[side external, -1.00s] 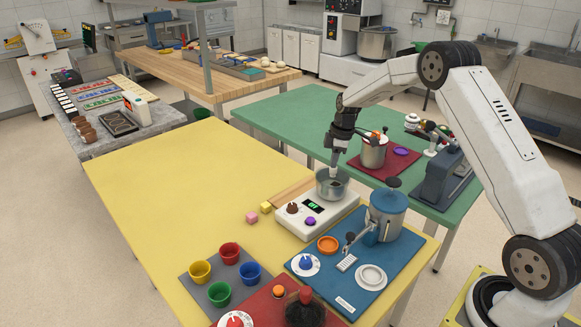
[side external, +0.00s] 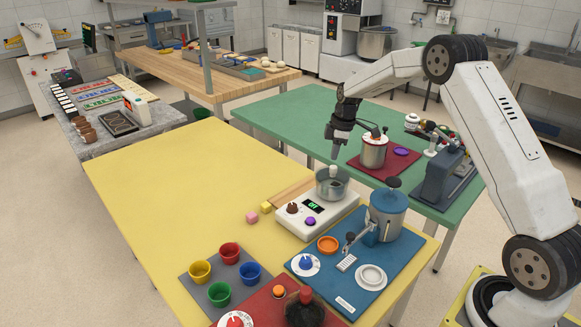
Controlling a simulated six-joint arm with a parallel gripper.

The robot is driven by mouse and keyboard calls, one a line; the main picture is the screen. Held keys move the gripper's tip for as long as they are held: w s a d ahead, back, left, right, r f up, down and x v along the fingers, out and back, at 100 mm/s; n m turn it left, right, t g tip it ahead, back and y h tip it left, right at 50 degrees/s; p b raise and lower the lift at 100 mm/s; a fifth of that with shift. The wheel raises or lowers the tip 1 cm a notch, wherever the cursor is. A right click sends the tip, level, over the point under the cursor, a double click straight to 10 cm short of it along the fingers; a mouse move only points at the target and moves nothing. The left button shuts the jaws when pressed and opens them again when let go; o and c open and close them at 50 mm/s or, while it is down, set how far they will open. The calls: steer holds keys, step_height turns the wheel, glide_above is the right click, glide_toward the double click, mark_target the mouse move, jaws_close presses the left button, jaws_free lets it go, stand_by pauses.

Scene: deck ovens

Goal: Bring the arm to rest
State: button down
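My gripper (side external: 335,150) hangs in the air above the steel pot (side external: 332,190), apart from it and pointing down. Its fingers are small and dark in this view, and I cannot tell whether they are open or shut. I see nothing hanging from it. The pot stands on a white device (side external: 318,220) with a green-lit display, and something pale and upright shows inside the pot. My arm reaches in from the right, over the green table.
A lidded steel pot (side external: 373,152) on a red mat stands close right of my gripper. A blue canister (side external: 385,215) stands on a blue board (side external: 405,262). Several coloured cups (side external: 220,270) are at the front. The yellow table's left part (side external: 170,180) is clear.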

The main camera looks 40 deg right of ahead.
steer(key=shift+r, duration=2.1)
steer(key=shift+s+a, duration=0.2)
steer(key=shift+a, duration=0.25)
steer(key=s+a+f+m, duration=0.1)
steer(key=s+a+m, duration=0.3)
steer(key=s+a, duration=0.5)
steer(key=s+a+f+m+t+h, duration=0.1)
steer(key=s+a+m, duration=0.4)
steer(key=s+a, duration=0.5)
steer(key=s, duration=0.5)
steer(key=shift+s+f, duration=0.15)
steer(key=shift+f, duration=0.1)
